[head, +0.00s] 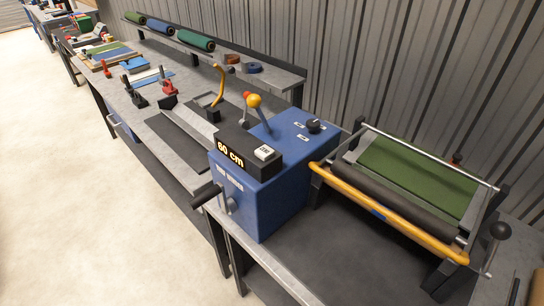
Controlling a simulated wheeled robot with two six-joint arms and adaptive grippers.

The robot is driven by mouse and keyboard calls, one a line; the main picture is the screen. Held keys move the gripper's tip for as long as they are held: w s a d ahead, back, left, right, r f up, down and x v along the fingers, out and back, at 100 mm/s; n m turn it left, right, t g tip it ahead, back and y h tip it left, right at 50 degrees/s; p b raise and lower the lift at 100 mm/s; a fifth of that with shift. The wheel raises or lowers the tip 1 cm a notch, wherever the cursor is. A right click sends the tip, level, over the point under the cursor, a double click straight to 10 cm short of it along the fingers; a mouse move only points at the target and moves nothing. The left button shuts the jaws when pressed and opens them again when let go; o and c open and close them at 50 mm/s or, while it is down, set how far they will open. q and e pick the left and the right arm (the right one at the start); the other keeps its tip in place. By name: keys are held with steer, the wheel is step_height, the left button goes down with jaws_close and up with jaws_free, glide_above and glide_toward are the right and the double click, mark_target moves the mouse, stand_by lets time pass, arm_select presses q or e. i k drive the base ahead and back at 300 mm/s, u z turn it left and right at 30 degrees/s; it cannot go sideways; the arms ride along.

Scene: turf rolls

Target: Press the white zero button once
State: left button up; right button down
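The white button (264,152) sits on top of a black display housing (245,150). Small dark marking shows on its top, too small to read surely. The housing's front face shows lit digits that look like "60 cm". The housing is mounted on the near left part of a blue machine box (270,195). Nothing covers or touches the button. Neither of my grippers is in view.
On the blue box are a yellow-knobbed lever (254,101), a black dial (314,126) and a side crank (207,195). A roller frame with green turf (415,174) and a yellow bar stands right. Clamps and tools lie along the grey bench (188,150). Floor at left is clear.

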mark_target(264, 152)
steer(key=u, duration=0.05)
steer(key=k, duration=0.4)
steer(key=u, duration=2.05)
steer(key=i, duration=1.55)
steer(key=z, duration=2.55)
